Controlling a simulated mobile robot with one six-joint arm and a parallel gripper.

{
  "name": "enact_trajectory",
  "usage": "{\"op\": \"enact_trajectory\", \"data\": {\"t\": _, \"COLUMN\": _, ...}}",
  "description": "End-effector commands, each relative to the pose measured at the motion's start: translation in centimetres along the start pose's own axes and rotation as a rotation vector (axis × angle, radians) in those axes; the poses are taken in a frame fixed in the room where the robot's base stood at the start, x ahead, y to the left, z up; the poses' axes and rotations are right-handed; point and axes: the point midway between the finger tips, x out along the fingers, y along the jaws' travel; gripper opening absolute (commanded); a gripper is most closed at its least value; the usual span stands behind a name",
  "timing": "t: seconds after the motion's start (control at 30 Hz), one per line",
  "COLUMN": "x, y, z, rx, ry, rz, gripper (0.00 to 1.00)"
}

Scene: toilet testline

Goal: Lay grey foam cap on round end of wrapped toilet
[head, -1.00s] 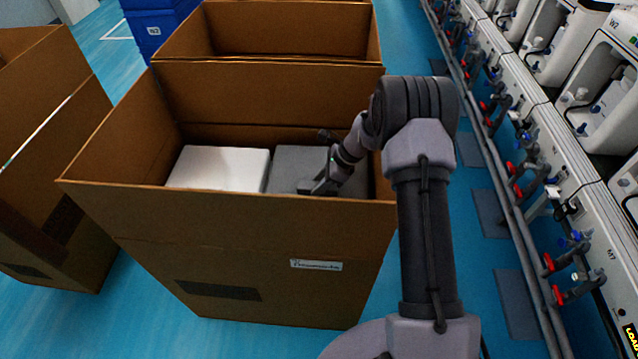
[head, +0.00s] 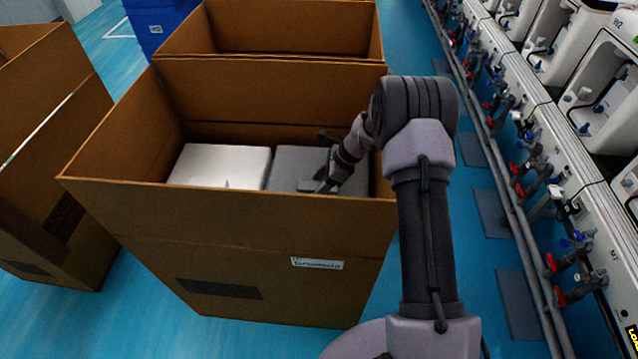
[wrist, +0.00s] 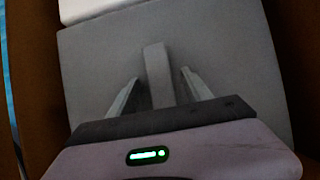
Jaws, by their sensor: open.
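The grey foam cap (head: 290,162) lies in the right half of an open cardboard box, next to a white block. It fills much of the wrist view (wrist: 215,55), with a raised grey rib (wrist: 156,62) standing on it. My gripper (head: 318,183) is inside the box, over the cap. In the wrist view my gripper (wrist: 160,76) is open, with one finger on each side of the rib and a gap on both sides. I cannot tell whether the fingertips touch the cap. I cannot make out a wrapped toilet in these views.
The white block (head: 222,163) sits at the left in the box (head: 230,225), whose walls rise around my gripper. More cardboard boxes stand behind (head: 270,27) and at the left (head: 50,150). A pipe and valve line with white units (head: 600,105) runs along the right.

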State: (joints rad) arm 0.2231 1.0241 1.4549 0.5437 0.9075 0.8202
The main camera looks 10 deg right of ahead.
Motion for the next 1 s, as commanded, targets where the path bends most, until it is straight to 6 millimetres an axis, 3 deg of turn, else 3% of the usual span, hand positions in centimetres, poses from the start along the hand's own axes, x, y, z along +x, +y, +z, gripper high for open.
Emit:
{"op": "enact_trajectory", "data": {"t": 0.17, "x": -1.9, "y": 0.0, "z": 0.6, "rx": -0.001, "ry": 0.0, "rz": 0.0, "gripper": 0.58}}
{"op": "enact_trajectory", "data": {"t": 1.0, "x": -22.5, "y": 0.0, "z": 12.4, "rx": 0.0, "ry": 0.0, "rz": 0.0, "gripper": 0.58}}
